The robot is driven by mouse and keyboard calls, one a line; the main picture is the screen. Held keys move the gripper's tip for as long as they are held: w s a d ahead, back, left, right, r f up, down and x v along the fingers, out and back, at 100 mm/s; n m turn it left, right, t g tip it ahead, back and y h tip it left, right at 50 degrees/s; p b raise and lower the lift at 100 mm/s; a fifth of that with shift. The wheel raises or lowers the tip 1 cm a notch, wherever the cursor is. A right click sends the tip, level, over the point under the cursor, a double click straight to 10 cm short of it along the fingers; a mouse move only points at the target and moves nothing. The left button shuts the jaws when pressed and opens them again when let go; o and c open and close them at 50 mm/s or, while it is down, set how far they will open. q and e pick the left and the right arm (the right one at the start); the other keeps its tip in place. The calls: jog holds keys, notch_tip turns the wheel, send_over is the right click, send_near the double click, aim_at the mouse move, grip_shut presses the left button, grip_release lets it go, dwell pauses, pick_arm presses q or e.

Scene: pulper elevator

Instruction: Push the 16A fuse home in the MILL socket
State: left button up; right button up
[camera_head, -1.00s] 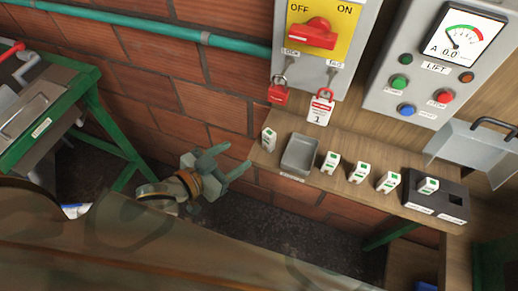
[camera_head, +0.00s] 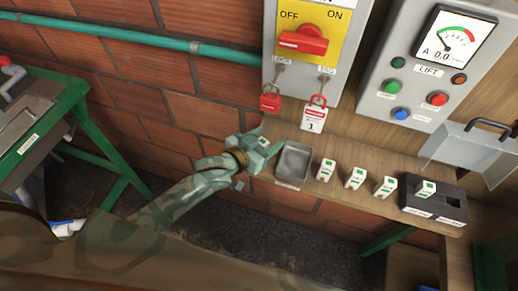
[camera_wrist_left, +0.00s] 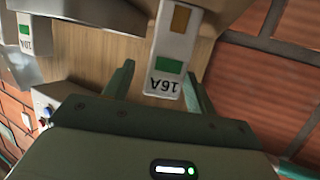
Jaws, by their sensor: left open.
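The 16A fuse (camera_wrist_left: 174,55), white with a green mark and readable upside down, stands at the shelf's left end. It also shows in the head view (camera_head: 263,141), partly hidden by my left gripper (camera_head: 259,150). In the left wrist view the open fingers (camera_wrist_left: 160,90) lie on either side of the fuse's near end, with a gap visible on its left; contact on the right cannot be told. The dark socket block (camera_head: 447,213) is at the shelf's right end, with one fuse in its left slot and an open right slot. Its labels are too small to read. My right gripper is out of view.
A grey tray (camera_head: 280,165) sits just right of the gripper. Three more fuses (camera_head: 355,178) stand between tray and block. Above hang a red padlock (camera_head: 270,102) and a tag (camera_head: 314,117). A grey scoop-like pan (camera_head: 468,150) is at the right.

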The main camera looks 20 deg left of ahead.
pick_arm(q)
jog(key=shift+w+d+f, duration=0.1)
jog(key=shift+w, duration=0.2)
jog(key=c, duration=1.2)
jog(key=shift+s, duration=0.1)
